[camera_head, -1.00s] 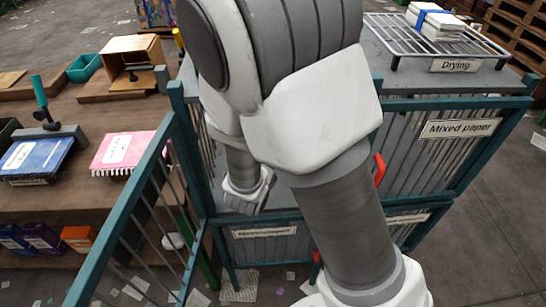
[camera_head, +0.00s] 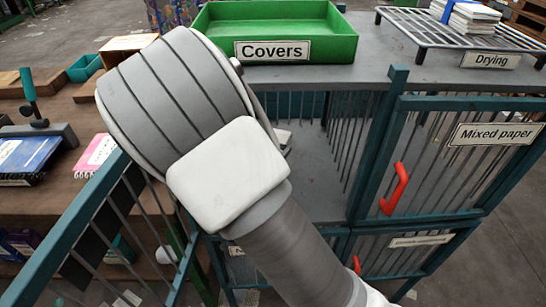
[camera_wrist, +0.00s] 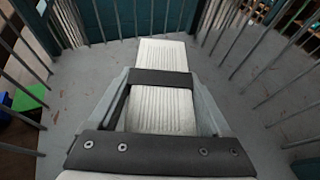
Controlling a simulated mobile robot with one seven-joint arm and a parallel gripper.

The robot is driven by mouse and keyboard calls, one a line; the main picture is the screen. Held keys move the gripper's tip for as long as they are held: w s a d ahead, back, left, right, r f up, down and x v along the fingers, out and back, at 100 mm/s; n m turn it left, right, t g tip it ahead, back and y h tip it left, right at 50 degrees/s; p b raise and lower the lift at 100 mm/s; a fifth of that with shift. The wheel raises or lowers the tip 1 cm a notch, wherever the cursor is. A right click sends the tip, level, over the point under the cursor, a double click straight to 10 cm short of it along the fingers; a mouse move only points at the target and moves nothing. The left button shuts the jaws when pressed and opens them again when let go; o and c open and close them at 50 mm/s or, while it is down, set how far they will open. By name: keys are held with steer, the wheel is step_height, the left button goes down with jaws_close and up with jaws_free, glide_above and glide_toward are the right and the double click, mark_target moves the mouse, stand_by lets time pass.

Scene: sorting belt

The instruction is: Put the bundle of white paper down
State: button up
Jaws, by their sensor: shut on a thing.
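The bundle of white paper (camera_wrist: 160,117) is a long ridged white stack in the wrist view, with its far end out past my gripper. My gripper (camera_wrist: 161,80) is shut on it, with grey fingers along both sides and a dark bar across it. Below is a bare grey floor (camera_wrist: 222,100) with upright bars around it. I cannot tell whether the bundle touches this floor. In the head view my arm hides the gripper and most of the bundle.
The cage labelled Mixed paper (camera_head: 494,134) has teal frames and a red handle (camera_head: 395,188). A green Covers tray (camera_head: 335,47) and a Drying rack (camera_head: 425,35) stand on top. A blue notebook (camera_head: 27,154) and pink notebook (camera_head: 97,152) lie on the left bench.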

steer(key=shift+w+d+f, duration=0.1)
steer(key=shift+w+f, duration=0.2)
steer(key=shift+w, duration=0.2)
steer(key=shift+w+f, duration=0.25)
steer(key=shift+w, duration=0.25)
steer(key=shift+w+f, duration=0.1)
steer(key=shift+f, duration=0.1)
steer(key=shift+f+b, duration=1)
steer(key=shift+f, duration=0.75)
steer(key=shift+f, duration=0.1)
steer(key=shift+f+b, duration=0.3)
steer(key=shift+b, duration=0.05)
steer(key=o, duration=1.5)
steer(key=shift+r, duration=0.1)
